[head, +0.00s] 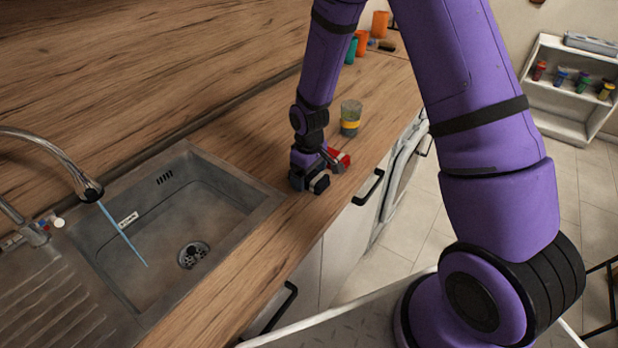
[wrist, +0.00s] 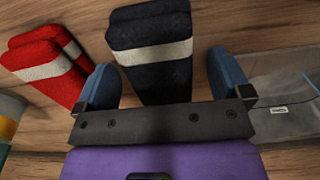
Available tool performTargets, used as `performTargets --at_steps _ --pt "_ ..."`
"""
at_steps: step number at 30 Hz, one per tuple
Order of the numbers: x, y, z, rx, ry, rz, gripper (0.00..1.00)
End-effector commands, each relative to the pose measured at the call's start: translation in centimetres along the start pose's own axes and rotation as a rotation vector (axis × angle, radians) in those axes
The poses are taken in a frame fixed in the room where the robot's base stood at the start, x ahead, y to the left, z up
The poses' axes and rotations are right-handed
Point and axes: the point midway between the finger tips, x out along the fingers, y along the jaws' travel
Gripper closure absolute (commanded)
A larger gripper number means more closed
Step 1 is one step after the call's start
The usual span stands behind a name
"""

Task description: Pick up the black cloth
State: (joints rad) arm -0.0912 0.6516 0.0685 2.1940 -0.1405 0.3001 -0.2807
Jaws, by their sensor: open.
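The black cloth (wrist: 152,50), folded with a pale stripe, lies on the wooden counter in the wrist view. My gripper (wrist: 163,74) is open, with one blue finger on each side of the cloth's near part. I see gaps beside the cloth, and its near end is hidden behind the gripper's dark bar. In the head view my gripper (head: 310,176) is low over the counter just right of the sink, and the black cloth (head: 319,184) shows only in part there.
A folded red cloth (wrist: 42,63) with a pale stripe lies just left of my gripper; it also shows in the head view (head: 341,160). A glass with a yellow band (head: 350,119) stands beyond it. The sink (head: 165,225) is on the left. The counter's front edge is close.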

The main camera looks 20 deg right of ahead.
Motion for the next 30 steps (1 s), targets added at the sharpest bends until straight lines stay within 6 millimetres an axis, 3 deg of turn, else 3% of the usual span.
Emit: performTargets --at_steps 11,18,30 --pt "0.88 -0.02 -0.02 -0.001 0.001 0.0 0.07" --pt "0.86 -0.02 -0.01 -0.001 0.0 0.0 0.58" --pt "0.55 -0.04 -0.12 -0.001 0.0 0.0 0.58"
